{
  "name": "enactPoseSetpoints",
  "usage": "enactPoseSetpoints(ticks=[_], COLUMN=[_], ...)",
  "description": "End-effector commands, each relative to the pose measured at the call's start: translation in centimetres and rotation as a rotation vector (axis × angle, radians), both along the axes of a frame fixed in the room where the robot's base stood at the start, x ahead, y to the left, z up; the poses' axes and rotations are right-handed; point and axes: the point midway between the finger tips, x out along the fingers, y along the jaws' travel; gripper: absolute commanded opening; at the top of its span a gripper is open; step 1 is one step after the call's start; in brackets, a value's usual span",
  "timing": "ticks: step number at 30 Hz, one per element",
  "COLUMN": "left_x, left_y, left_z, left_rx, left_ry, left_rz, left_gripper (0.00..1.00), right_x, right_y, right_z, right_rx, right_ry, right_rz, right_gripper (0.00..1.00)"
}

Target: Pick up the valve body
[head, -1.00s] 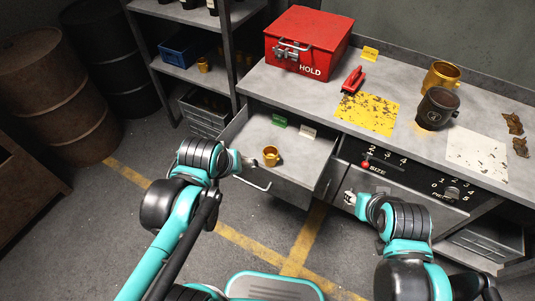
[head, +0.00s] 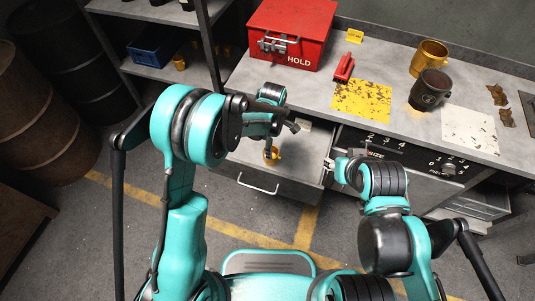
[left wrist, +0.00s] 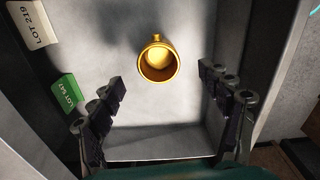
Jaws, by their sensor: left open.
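The valve body appears to be a gold, cup-like part in the open drawer. It shows in the left wrist view (left wrist: 158,62), its round mouth toward the camera and a small stub at its far side. In the head view the gold part (head: 271,154) is partly hidden by my left gripper (head: 270,143), which points down over the drawer. In the left wrist view my left gripper (left wrist: 161,79) is open, its fingers apart on either side of the part, not touching it. My right gripper (head: 333,165) is beside the drawer's right side; its finger opening is unclear.
The drawer (head: 240,190) has close walls, with a green tag (left wrist: 66,93) and white tag (left wrist: 32,25) inside. On the bench are a red HOLD box (head: 292,35), a red tool (head: 343,68), a gold cup (head: 429,57) and a dark cup (head: 430,90).

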Motion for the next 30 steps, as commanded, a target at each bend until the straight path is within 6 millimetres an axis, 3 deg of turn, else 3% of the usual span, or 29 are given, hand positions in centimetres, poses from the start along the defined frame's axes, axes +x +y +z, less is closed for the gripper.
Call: enactPoseSetpoints(ticks=[16,24,26,30], left_x=[0.4,0.4,0.4,0.4], left_y=[0.2,0.2,0.2,0.3], left_z=[-7.0,-7.5,-7.5,-7.5], left_rx=[0.0,0.0,0.0,0.0], left_ry=[0.0,-0.001,-0.001,-0.001], left_rz=[0.001,0.0,0.0,0.0], left_gripper=[0.78,0.78,0.67,0.3], right_x=[0.0,0.0,0.0,0.0], right_y=[0.0,0.0,0.0,0.0], right_z=[-3.4,-3.4,-3.4,-3.4], right_rx=[0.0,0.0,0.0,0.0], right_ry=[0.0,0.0,0.0,0.0], right_rz=[0.0,0.0,0.0,0.0], right_gripper=[0.4,0.4,0.4,0.4])
